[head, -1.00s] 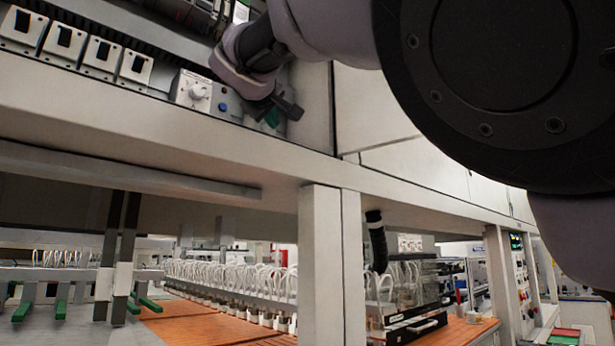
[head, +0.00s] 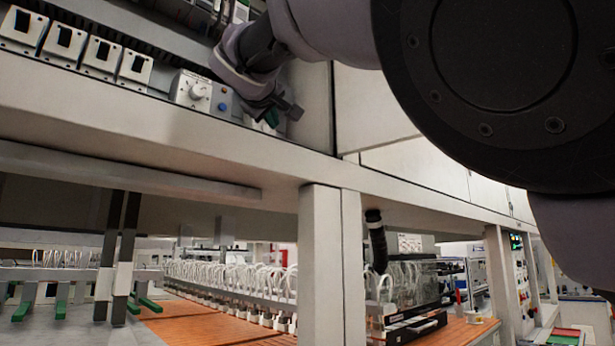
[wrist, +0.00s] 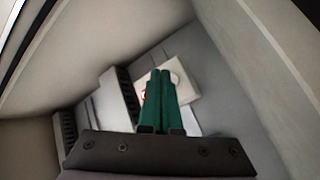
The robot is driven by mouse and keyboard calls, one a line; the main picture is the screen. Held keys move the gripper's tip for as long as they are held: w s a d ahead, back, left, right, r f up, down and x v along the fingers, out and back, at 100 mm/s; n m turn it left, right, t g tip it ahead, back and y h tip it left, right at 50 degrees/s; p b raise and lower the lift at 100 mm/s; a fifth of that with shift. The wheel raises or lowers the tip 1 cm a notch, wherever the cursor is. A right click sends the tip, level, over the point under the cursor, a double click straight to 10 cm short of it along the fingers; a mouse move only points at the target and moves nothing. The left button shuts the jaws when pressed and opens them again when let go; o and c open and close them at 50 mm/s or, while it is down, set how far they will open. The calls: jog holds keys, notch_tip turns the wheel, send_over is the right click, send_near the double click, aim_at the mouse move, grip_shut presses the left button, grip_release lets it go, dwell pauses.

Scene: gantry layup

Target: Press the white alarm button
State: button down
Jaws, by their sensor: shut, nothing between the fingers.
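My gripper (head: 271,119) is up at the shelf, right of a grey control box, its green fingers partly hidden by its dark body. In the wrist view my gripper (wrist: 160,73) has its two green fingers side by side, shut and empty. Beyond the fingertips is a pale square plate (wrist: 188,92) with a round whitish button (wrist: 177,77) and a bit of red at its left edge. The fingers cover part of both, and I cannot tell whether they touch. In the head view this plate is not clearly visible.
The grey box carries a white knob (head: 197,91) and a blue button (head: 222,107). Several white switches (head: 101,54) stand left of it. A pale panel (head: 311,105) closes the shelf on the right. The shelf's front beam (head: 150,115) runs below my gripper.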

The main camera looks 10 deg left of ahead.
jog(key=shift+a, duration=0.1)
jog(key=shift+w+a, duration=0.25)
jog(key=shift+w+a, duration=0.25)
jog(key=shift+a, duration=0.05)
dwell(0.8)
dwell(0.4)
jog(key=shift+s+d, duration=0.55)
jog(key=shift+d, duration=0.05)
jog(key=shift+s+d, duration=0.8)
jog(key=shift+d, duration=0.2)
jog(key=shift+s+d, duration=0.8)
jog(key=shift+d, duration=0.15)
